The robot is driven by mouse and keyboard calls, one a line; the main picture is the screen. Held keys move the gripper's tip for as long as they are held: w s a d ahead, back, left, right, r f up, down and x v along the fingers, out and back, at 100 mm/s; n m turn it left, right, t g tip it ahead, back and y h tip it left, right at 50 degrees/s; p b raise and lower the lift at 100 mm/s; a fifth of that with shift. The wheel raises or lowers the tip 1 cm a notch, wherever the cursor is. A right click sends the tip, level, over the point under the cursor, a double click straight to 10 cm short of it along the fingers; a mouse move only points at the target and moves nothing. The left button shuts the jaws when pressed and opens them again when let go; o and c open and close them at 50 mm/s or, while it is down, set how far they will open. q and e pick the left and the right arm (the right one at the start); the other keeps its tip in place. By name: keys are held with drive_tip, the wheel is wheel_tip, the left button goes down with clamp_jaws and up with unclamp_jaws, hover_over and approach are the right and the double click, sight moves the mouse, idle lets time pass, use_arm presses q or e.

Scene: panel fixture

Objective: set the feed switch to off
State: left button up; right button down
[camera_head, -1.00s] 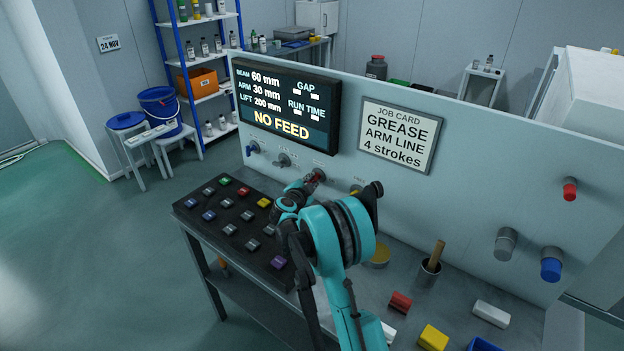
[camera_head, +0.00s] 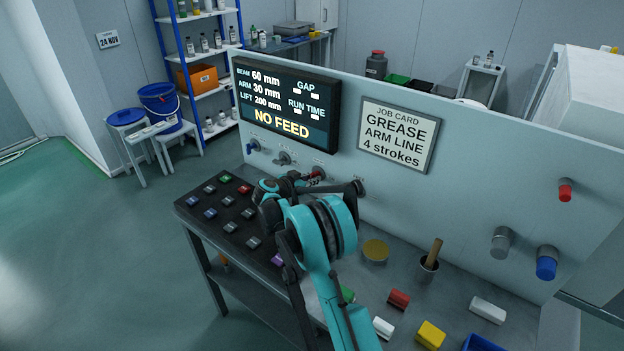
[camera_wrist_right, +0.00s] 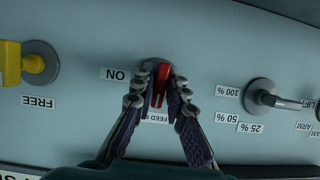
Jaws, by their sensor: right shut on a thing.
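The red feed switch (camera_wrist_right: 161,82) is on the upright panel, between the fingertips of my right gripper (camera_wrist_right: 160,92) in the right wrist view. The gripper is shut on its handle. That view is turned over, and an ON label (camera_wrist_right: 115,74) sits left of the switch. The handle runs roughly up and down in that picture. In the head view the red switch (camera_head: 317,174) shows just beyond my right gripper (camera_head: 308,181), below the screen. My left gripper is not in view.
A yellow knob (camera_wrist_right: 30,64) and a grey percent lever (camera_wrist_right: 262,97) flank the switch. The screen (camera_head: 286,107) reads NO FEED. Red and blue knobs are at the panel's right.

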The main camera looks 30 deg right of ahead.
idle(0.4)
drive_tip(key=c, duration=1.6)
unclamp_jaws()
drive_tip(key=shift+a, duration=0.1)
drive_tip(key=v, duration=1.1)
drive_tip(key=shift+a, duration=0.45)
drive_tip(key=shift+r, duration=0.1)
